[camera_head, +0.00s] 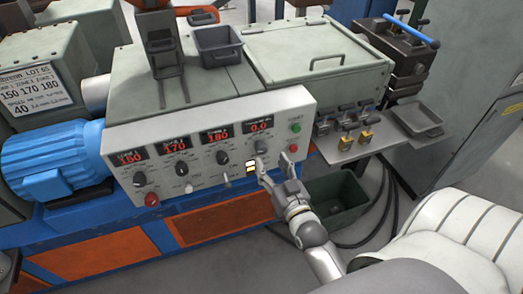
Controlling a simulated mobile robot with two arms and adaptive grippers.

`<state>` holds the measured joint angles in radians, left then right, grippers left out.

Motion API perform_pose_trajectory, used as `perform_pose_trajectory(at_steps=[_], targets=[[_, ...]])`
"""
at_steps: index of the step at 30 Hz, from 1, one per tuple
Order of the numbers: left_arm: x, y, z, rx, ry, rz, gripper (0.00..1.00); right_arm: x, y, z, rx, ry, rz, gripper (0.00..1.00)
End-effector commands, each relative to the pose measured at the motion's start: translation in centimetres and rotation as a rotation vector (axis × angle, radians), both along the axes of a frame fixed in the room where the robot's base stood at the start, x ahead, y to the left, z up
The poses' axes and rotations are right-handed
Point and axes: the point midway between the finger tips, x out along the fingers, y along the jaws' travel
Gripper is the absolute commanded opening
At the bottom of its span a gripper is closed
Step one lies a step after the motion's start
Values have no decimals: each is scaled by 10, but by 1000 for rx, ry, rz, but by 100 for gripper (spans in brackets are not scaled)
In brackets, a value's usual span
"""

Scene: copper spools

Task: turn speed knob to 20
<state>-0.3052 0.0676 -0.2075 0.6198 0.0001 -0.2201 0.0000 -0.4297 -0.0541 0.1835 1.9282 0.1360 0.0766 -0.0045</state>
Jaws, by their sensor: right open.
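The control panel (215,165) is a pale sloped face with several red number displays and dark knobs. The rightmost display (260,126) reads 0.0, and a dark knob (261,147) sits below it; I take this as the speed knob. The other displays read 150, 170 and 180. My right gripper (273,159) is open in front of the panel's right end. One finger is just below the dark knob and the other is near the red button. I cannot tell whether it touches the panel. My left gripper is not in view.
A green button (295,128) and a red button (293,149) are at the panel's right end. A red knob (152,199) is at its lower left. A blue motor (55,165) stands left, a green bin (338,200) below right.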

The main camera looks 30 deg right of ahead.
Motion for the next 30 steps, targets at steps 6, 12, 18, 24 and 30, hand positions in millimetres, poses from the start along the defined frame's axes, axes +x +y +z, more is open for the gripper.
perform_pose_trajectory(at_steps=[6,12,18,24,30], targets=[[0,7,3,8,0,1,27,39,-8,1,0,-2,1,53],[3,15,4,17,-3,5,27,61,-12,0,0,1,1,53],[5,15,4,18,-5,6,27,67,-13,-1,0,2,1,53],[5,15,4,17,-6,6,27,66,-13,-1,0,2,1,53],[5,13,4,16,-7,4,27,66,-13,-1,0,2,1,27]])
